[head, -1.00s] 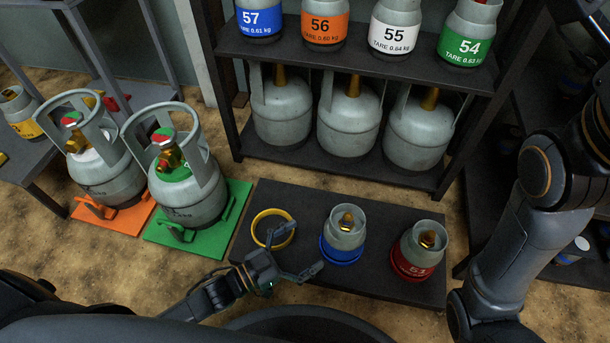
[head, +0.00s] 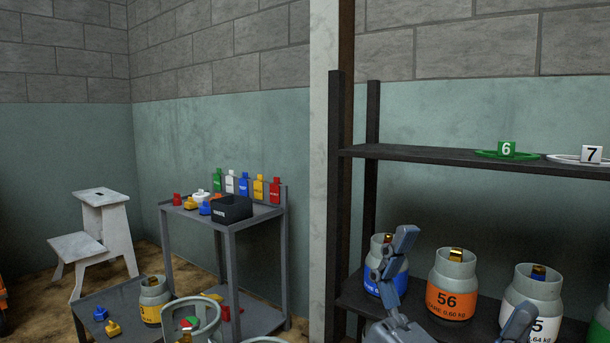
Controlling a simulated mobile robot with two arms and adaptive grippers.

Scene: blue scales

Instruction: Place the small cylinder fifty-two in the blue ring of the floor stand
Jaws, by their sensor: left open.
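The floor stand with its blue ring is out of the head view, and I see no cylinder marked fifty-two. My left gripper (head: 462,275) is raised in front of the shelf, its two fingers spread wide apart and empty. The fingers overlap the view of the blue-banded cylinder (head: 375,285) and the white-banded cylinder (head: 533,300). The orange-banded cylinder 56 (head: 452,301) shows between them, with no visible contact. My right gripper is not in view.
The dark shelf rack (head: 420,151) stands at right, with tags 6 (head: 506,149) and 7 (head: 591,154) on top. A grey side table (head: 270,212) holds small bottles and a black box (head: 232,207). A yellow-banded cylinder (head: 152,312) stands on a low table. A white step stool (head: 100,240) is at left.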

